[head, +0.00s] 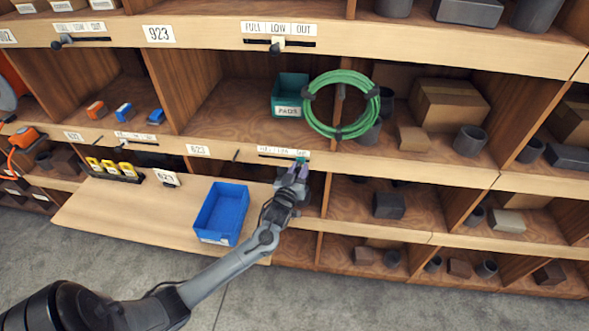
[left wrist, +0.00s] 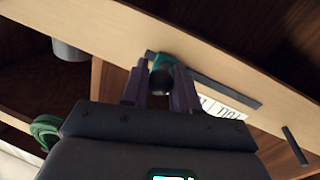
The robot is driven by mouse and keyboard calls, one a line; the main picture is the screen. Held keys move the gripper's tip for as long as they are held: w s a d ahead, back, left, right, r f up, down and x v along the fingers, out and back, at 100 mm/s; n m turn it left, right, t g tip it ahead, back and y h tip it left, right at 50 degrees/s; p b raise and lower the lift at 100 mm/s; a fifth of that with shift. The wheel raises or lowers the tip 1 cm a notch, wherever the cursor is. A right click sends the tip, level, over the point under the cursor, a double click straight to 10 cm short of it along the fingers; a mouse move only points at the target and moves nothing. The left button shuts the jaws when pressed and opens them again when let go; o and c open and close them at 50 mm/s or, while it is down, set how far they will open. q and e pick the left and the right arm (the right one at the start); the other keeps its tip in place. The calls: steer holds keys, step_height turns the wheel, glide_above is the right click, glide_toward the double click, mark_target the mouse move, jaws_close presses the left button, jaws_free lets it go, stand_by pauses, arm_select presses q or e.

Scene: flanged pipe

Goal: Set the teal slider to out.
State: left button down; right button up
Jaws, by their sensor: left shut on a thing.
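The teal slider (head: 302,160) is at the right end of its dark slot (head: 272,155) on the shelf edge. A white label (head: 284,151) with small lettering is above the slot, and the slider is by its right end. In the left wrist view, seen upside down, the teal slider (left wrist: 161,57) is at the slot's left end and most of the slot (left wrist: 225,88) is bare. My left gripper (head: 297,170) is at the slider from the front. Its fingers (left wrist: 158,84) are shut on the slider's dark knob. My right gripper is not in view.
A blue bin (head: 222,212) stands on the pale ledge (head: 110,208) left of my left arm. A teal box (head: 290,95) and a green hose coil (head: 341,131) are on the shelf above. Another slider (head: 276,47) is on the upper edge. Open floor is in front.

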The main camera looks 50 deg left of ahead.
arm_select(q)
steer(key=shift+d, duration=0.2)
steer(key=c, duration=1.2)
jaws_free()
steer(key=shift+w, duration=0.1)
steer(key=o, duration=0.3)
steer(key=shift+w+d, duration=0.1)
steer(key=shift+d, duration=0.05)
steer(key=v, duration=1.1)
